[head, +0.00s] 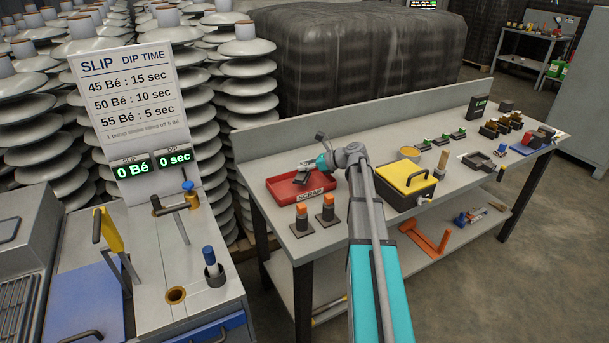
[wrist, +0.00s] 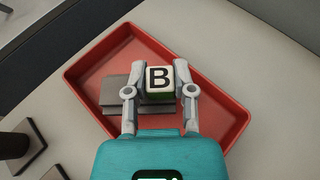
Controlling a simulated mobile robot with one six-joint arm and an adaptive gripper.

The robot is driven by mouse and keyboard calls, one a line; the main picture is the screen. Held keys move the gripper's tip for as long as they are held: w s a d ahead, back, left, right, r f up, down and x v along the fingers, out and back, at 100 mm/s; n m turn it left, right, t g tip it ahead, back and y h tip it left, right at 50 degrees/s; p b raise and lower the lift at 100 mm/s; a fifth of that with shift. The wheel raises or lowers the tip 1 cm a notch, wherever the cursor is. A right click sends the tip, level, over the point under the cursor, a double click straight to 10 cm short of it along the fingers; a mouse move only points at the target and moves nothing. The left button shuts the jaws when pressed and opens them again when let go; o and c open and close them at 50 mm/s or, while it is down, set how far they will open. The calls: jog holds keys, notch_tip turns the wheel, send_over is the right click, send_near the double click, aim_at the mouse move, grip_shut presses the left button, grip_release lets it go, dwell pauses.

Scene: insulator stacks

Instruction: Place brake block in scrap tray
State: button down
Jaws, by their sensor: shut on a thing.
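The red scrap tray (head: 279,188) lies on the workbench with a "SCRAP" label on its front; it fills much of the wrist view (wrist: 217,110). My gripper (head: 312,166) is over the tray, and its two fingers (wrist: 160,88) are shut on a small block (wrist: 159,79) with a white, "B"-marked face and a green lower edge. I take this as the brake block. A grey stepped piece (wrist: 115,92) shows beside and under it within the tray outline; I cannot tell whether they are joined. Whether the block touches the tray floor is unclear.
Two orange-topped dark blocks (head: 328,208) stand just in front of the tray. A yellow-lidded box (head: 404,178) stands to its right. Several green-topped blocks (head: 441,140) and other parts lie farther along the bench. A grey back panel (head: 350,104) runs behind.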

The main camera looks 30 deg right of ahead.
aim_at(310, 172)
jog(key=shift+w+f, duration=0.1)
jog(key=shift+w+f+b, duration=0.4)
jog(key=shift+f+b, duration=0.15)
jog(key=shift+b, duration=0.1)
jog(key=shift+s+f+b, duration=0.1)
jog(key=shift+f+b, duration=1.25)
jog(key=shift+f, duration=0.15)
jog(key=shift+c, duration=2.3)
grip_release()
jog(key=shift+r, duration=0.2)
